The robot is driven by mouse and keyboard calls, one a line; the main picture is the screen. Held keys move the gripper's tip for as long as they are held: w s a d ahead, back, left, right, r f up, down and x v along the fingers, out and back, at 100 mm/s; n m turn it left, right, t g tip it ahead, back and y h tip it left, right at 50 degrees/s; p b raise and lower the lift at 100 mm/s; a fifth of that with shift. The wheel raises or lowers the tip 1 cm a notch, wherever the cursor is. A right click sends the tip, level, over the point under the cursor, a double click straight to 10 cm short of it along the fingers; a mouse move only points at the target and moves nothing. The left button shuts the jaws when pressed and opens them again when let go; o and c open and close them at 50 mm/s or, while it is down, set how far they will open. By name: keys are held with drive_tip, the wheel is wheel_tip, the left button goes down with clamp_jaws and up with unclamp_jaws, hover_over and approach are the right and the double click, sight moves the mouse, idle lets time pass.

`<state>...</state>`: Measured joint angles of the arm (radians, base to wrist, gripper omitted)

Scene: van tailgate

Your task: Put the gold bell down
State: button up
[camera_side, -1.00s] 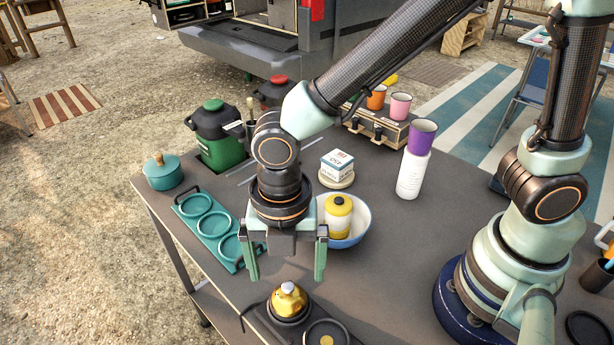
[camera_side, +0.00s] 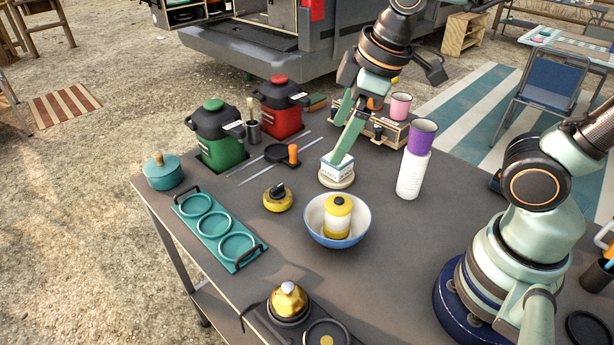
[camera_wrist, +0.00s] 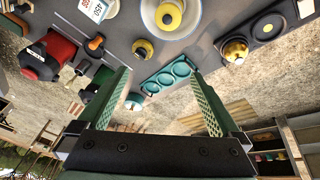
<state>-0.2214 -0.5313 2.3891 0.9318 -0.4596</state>
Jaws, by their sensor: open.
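The gold bell (camera_side: 288,299) is a shiny gold piece with a pale top. It sits upright in a round dark holder on the black tray (camera_side: 262,322) at the table's front edge. It also shows in the wrist view (camera_wrist: 236,50), at upper right. My gripper (camera_side: 339,140) is open, with both fingers pointing down toward the small white and teal box (camera_side: 338,170) on its round pale stand. It is well apart from the bell. In the wrist view my gripper (camera_wrist: 162,74) shows nothing between its fingers.
A bowl (camera_side: 350,238) with a yellow and white jar (camera_side: 337,215), a yellow round item (camera_side: 278,198) and a teal three-ring tray (camera_side: 211,228) stand on the table. Green (camera_side: 218,135) and red (camera_side: 281,108) jugs are behind. A purple-topped white cylinder (camera_side: 412,172) stands right.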

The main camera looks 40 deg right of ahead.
drive_tip(key=d+r+m+t, duration=0.1)
drive_tip(key=d+m, duration=0.5)
drive_tip(key=m, duration=0.1)
drive_tip(key=shift+s+d+r+m+t+h, duration=0.25)
drive_tip(key=shift+s+d+m+t+h, duration=0.1)
drive_tip(key=shift+s+m+t+h, duration=0.1)
idle(0.6)
